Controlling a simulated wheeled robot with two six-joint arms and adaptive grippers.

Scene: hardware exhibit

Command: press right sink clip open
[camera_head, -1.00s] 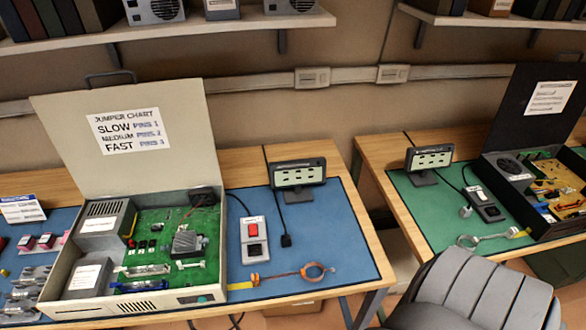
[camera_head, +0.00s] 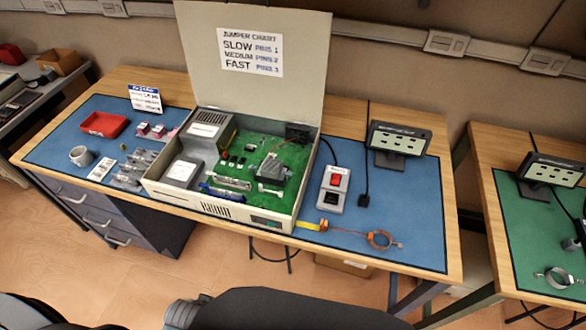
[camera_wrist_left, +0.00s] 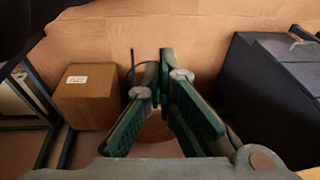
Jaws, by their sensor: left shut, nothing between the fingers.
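An open cream case (camera_head: 232,212) stands on the blue mat with its lid raised. Inside it is a green board (camera_head: 255,155) with a grey heat sink (camera_head: 275,172) towards its right side. The sink clips are too small to make out, so I cannot tell whether the right one is open or closed. My left gripper (camera_wrist_left: 165,62) shows only in the left wrist view. Its fingers are shut and empty, away from the case, with wooden floor behind them. My right gripper is not in view.
The left wrist view shows a cardboard box (camera_wrist_left: 88,98) and dark drawers (camera_wrist_left: 262,95) beside the gripper.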

